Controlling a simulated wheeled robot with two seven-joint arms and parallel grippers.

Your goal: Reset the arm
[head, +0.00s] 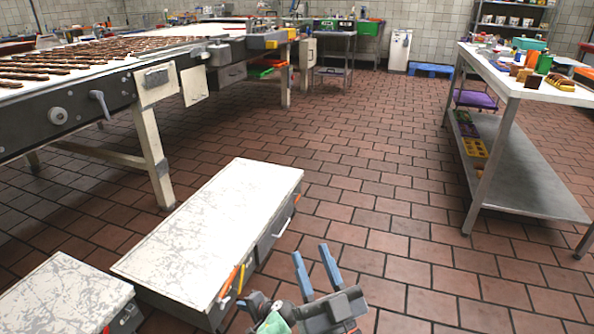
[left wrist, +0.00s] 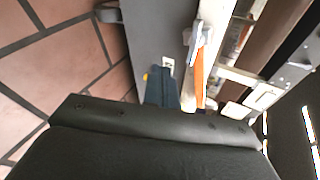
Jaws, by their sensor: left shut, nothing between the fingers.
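Neither gripper is seen touching anything.
The long white-topped cabinet (head: 220,215) stands close on the left, with an orange handle (head: 230,280). Another white-topped cabinet (head: 60,298) is at bottom left. A conveyor machine (head: 60,115) stands behind, and a steel table (head: 525,90) at right. The tiled floor (head: 385,215) between is clear.

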